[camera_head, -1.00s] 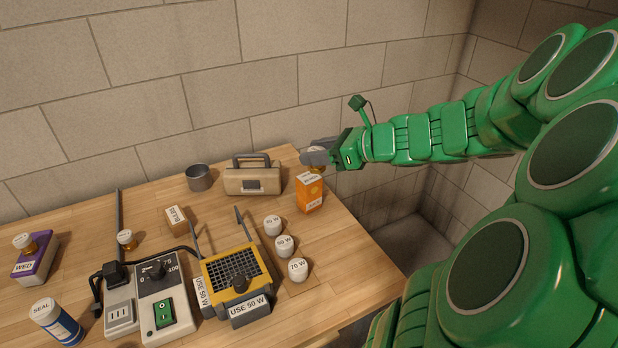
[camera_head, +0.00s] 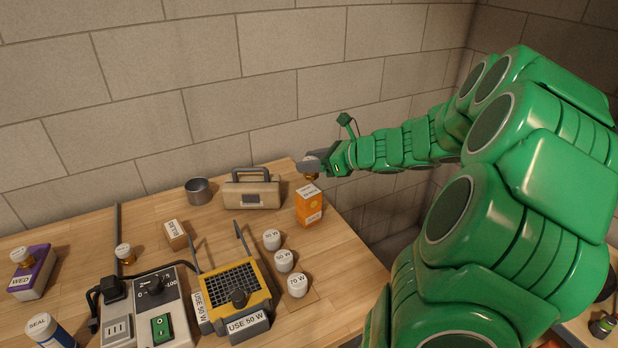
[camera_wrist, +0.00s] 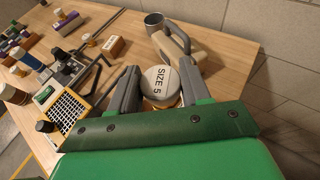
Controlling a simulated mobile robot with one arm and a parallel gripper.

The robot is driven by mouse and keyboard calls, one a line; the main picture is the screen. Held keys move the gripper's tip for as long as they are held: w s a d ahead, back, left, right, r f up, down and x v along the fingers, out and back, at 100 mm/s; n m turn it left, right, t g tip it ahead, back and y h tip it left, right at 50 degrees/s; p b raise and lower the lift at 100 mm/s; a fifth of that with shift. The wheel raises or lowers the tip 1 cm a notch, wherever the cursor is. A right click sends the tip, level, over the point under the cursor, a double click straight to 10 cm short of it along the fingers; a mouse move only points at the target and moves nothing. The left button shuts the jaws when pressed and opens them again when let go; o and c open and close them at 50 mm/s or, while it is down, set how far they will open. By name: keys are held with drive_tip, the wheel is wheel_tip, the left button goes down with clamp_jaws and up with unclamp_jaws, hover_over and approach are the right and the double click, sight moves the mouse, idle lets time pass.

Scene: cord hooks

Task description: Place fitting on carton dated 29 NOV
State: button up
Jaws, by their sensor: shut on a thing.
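My gripper (camera_head: 311,165) is shut on a fitting with a white cap and a brass lower part (camera_head: 312,176). In the wrist view the cap (camera_wrist: 158,80) reads SIZE 5 and sits between the two fingers. The fitting is held over the orange carton (camera_head: 309,208), with a small gap seeming to show between them. The carton stands upright near the table's right edge. It has white labels on its top and front, too small to read surely; I cannot make out a date. The wrist view hides most of what is under the cap.
A beige case (camera_head: 254,194) and a metal mug (camera_head: 199,190) stand left of the carton. Several white-capped pieces (camera_head: 284,260) stand in front, beside a yellow unit (camera_head: 236,287). A purple carton (camera_head: 36,271) at far left reads WED and bears another fitting.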

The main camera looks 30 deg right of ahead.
drive_tip(key=shift+w+d+f, duration=0.2)
drive_tip(key=shift+w+f, duration=0.45)
drive_tip(key=shift+f, duration=0.2)
drive_tip(key=shift+w+d+f, duration=0.25)
drive_tip(key=shift+w+f, duration=0.45)
drive_tip(key=shift+f, duration=0.15)
drive_tip(key=shift+w+d+f, duration=0.2)
drive_tip(key=shift+w+f, duration=0.45)
drive_tip(key=shift+f, duration=1.7)
drive_tip(key=shift+f, duration=0.15)
drive_tip(key=o, duration=1.1)
drive_tip(key=shift+d+r, duration=0.1)
drive_tip(key=shift+r, duration=0.1)
drive_tip(key=v, duration=1.1)
drive_tip(key=shift+s+d+r, duration=0.15)
drive_tip(key=shift+s+r, duration=0.05)
drive_tip(key=shift+s, duration=0.15)
